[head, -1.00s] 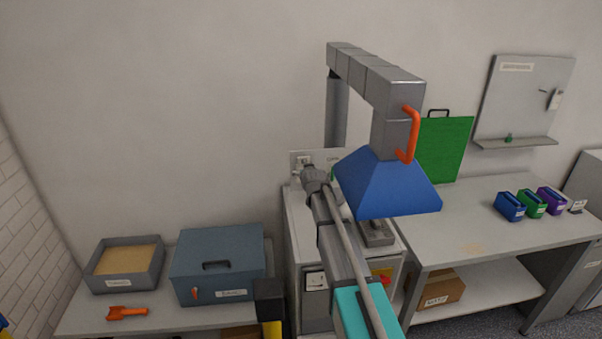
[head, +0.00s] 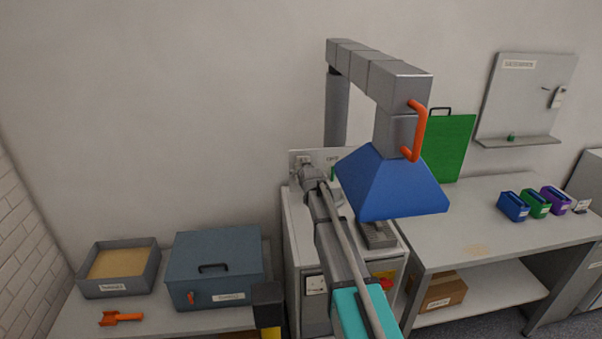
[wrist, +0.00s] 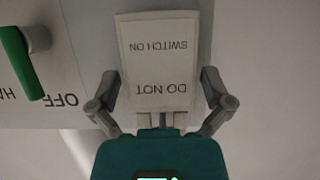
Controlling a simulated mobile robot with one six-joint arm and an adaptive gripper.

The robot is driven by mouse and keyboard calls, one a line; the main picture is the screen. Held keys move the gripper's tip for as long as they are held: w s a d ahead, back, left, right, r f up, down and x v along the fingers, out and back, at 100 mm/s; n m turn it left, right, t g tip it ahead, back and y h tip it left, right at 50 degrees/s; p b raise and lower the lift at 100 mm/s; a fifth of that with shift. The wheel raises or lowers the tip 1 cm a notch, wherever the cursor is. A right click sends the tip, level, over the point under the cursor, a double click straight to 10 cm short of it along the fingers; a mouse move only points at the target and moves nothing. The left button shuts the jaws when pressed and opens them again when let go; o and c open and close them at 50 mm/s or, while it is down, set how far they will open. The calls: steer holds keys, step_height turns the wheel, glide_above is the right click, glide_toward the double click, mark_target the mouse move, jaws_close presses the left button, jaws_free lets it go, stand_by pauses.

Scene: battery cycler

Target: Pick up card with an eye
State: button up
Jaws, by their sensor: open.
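In the wrist view a white card (wrist: 158,62) reads "DO NOT SWITCH ON", upside down in the picture. It lies in front of a pale panel. My gripper (wrist: 160,82) is open, with one finger at each side of the card's lower part in the picture. I cannot tell whether the fingers touch it. No eye is clear on the card; its end nearest the palm is partly hidden. In the head view my gripper (head: 311,174) is at the back of the grey cabinet, and it mostly hides the card.
A green handle (wrist: 22,62) sits on the panel beside the card, near the lettering "OFF". A blue hood (head: 392,185) hangs close to the right of my arm. A blue-grey box (head: 216,268) and a sand tray (head: 118,290) stand on the left bench.

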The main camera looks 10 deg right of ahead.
steer(key=shift+c, duration=0.3)
steer(key=c, duration=0.6)
steer(key=shift+r, duration=0.2)
steer(key=shift+r+p, duration=0.15)
steer(key=shift+p, duration=0.15)
steer(key=s, duration=1.8)
